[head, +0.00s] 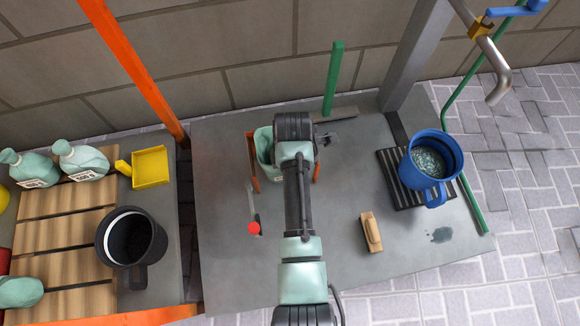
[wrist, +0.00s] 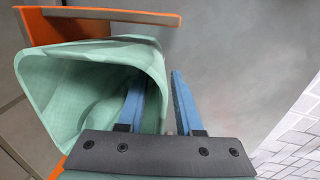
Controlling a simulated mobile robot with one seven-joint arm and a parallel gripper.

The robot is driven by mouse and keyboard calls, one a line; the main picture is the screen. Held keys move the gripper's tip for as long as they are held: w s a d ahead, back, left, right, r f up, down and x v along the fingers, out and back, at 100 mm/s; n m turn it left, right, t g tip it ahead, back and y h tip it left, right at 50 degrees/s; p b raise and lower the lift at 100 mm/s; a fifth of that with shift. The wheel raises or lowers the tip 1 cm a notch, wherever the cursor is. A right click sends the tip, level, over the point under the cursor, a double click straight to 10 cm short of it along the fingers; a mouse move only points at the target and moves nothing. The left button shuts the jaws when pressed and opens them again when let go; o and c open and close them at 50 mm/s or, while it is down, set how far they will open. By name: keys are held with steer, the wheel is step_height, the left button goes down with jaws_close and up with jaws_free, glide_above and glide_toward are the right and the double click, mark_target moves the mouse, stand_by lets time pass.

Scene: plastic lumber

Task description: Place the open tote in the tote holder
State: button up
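The open tote (head: 264,145) is mint green, with its wide mouth facing the camera in the wrist view (wrist: 62,75). It stands between orange parts that look like the tote holder (head: 252,178). An orange panel with a grey top bar rises behind the tote in the wrist view (wrist: 45,27). I cannot tell whether the tote is seated in it. My gripper (wrist: 157,77) has two blue fingers set apart. The left finger is inside the tote's mouth and the right one is outside its wall, with a gap to the wall. My arm hides much of the tote in the head view.
A blue mug-like bucket (head: 431,160) with liquid stands on a black grate (head: 391,172) at the right. A wooden brush (head: 371,232) lies nearer. Left, a pallet (head: 62,232) holds mint bottles (head: 80,160), beside a black pot (head: 131,240) and yellow dustpan (head: 150,168). A green post (head: 333,80) stands behind.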

step_height(320, 180, up, 12)
steer(key=s+p, duration=0.1)
steer(key=p, duration=0.7)
steer(key=shift+d+r, duration=0.1)
